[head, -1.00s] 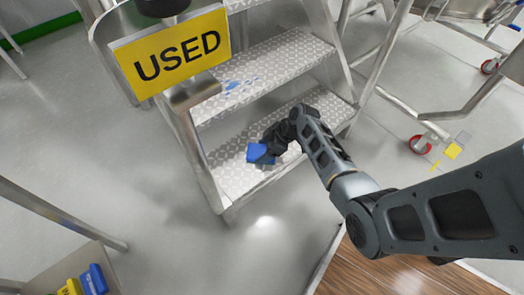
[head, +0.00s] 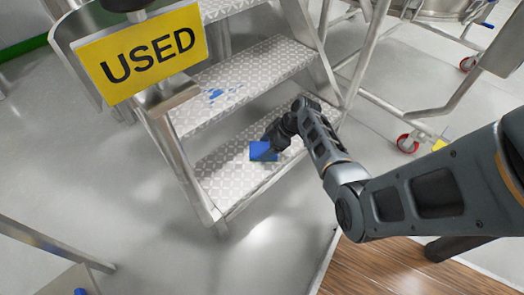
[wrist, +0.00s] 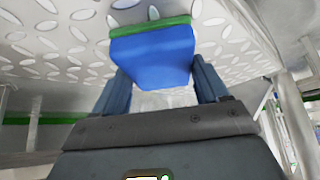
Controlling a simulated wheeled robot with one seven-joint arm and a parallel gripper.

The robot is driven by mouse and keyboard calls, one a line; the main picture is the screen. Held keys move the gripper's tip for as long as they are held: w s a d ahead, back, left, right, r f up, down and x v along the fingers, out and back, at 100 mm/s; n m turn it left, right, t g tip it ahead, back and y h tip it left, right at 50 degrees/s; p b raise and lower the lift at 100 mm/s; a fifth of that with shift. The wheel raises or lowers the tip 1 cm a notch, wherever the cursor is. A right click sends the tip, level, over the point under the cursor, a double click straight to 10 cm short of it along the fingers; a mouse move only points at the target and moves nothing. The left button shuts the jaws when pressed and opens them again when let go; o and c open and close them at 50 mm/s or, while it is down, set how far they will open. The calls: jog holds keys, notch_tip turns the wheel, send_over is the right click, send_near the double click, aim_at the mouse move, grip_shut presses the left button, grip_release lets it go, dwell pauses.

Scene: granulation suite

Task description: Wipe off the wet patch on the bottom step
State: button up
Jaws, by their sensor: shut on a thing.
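My gripper (head: 273,142) is shut on a blue sponge (head: 264,151) with a green layer. The sponge is over the bottom step (head: 222,172), a patterned metal tread, near its middle. In the wrist view the sponge (wrist: 153,56) sits between both fingers, its green side facing the patterned metal. It looks touching or very close; I cannot tell which. I cannot make out a clear wet patch on the bottom step; the sponge and gripper hide part of it. Blue splashes (head: 217,95) show on the step above.
A yellow USED sign (head: 140,52) hangs at the left of the steps. A metal side rail (head: 180,160) borders the treads. A tubular frame on red castors (head: 408,143) stands at right. Grey floor (head: 90,170) is open at left.

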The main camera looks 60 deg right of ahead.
aim_at(256, 155)
jog(key=shift+w+a+r+p, duration=0.15)
jog(key=shift+a+p, duration=0.1)
jog(key=shift+a, duration=0.35)
jog(key=shift+w+a+f+p, duration=0.15)
jog(key=shift+a+p, duration=0.15)
jog(key=shift+a, duration=0.3)
jog(key=shift+w+a+r+p, duration=0.15)
jog(key=shift+a+p, duration=0.1)
jog(key=shift+a, duration=0.35)
jog(key=shift+w+a+f+p, duration=0.2)
jog(key=shift+w+a, duration=0.1)
jog(key=shift+a, duration=0.7)
jog(key=shift+w+a+f+p, duration=0.1)
jog(key=shift+w+a+p, duration=0.15)
jog(key=shift+a, duration=0.75)
jog(key=shift+r+p, duration=2.55)
jog(key=shift+r, duration=0.55)
notch_tip(256, 155, up, 3)
jog(key=p, duration=0.2)
jog(key=shift+p, duration=0.3)
